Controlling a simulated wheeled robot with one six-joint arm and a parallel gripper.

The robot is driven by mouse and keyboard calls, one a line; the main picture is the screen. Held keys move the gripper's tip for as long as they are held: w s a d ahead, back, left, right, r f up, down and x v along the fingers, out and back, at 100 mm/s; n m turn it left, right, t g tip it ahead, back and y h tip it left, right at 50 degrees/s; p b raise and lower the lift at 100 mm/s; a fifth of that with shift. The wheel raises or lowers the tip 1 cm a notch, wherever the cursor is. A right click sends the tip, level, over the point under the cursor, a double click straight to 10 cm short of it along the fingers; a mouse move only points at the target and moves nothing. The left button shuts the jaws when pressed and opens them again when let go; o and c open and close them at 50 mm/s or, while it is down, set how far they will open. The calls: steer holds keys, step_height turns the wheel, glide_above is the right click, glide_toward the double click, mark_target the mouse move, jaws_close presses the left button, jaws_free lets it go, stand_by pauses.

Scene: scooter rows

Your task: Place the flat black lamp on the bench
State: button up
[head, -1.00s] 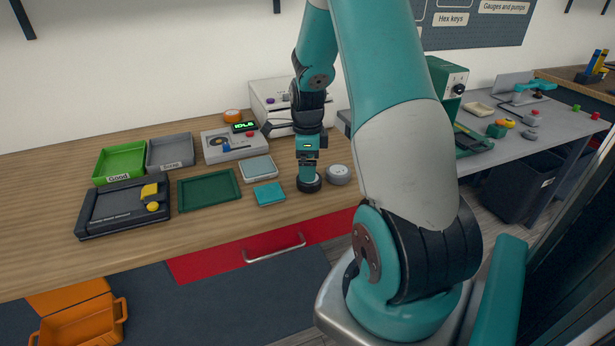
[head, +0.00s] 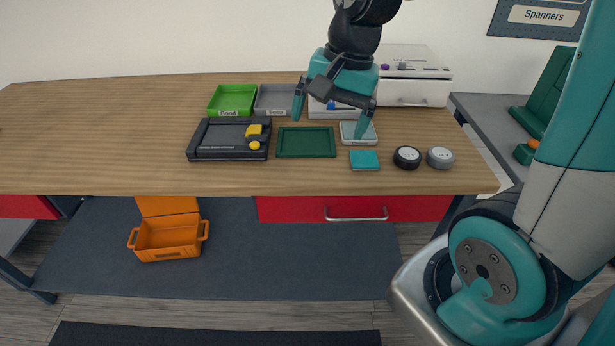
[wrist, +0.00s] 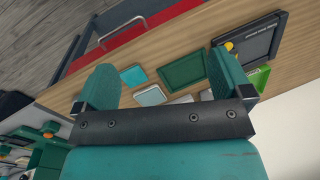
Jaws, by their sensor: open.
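A low round black piece with a pale face (head: 407,157), which looks like the black lamp, stands on the wooden bench (head: 330,184) towards its right end. A similar grey round piece (head: 440,157) stands just right of it, apart. My gripper (head: 330,117) is open and empty, raised above the bench, up and left of the black piece. In the wrist view my gripper (wrist: 163,78) has its fingers spread wide with nothing between them. I cannot make out the black piece in the wrist view.
A dark green tray (head: 306,154), teal pad (head: 364,160) and pale grey dish (head: 366,139) lie left of the black piece. A black tray (head: 220,154), green bin (head: 250,90) and grey bin (head: 286,90) stand farther left. A white machine (head: 425,74) stands behind. The bench's left part is clear.

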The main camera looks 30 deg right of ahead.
steer(key=s+a+r+n+g+y, duration=0.1)
steer(key=s+a+r+n+y, duration=0.1)
steer(key=s+a+n, duration=1)
steer(key=s+n, duration=0.1)
steer(key=n, duration=0.3)
steer(key=shift+s+a+r, duration=0.15)
steer(key=shift+a+r, duration=0.15)
steer(key=shift+a, duration=0.05)
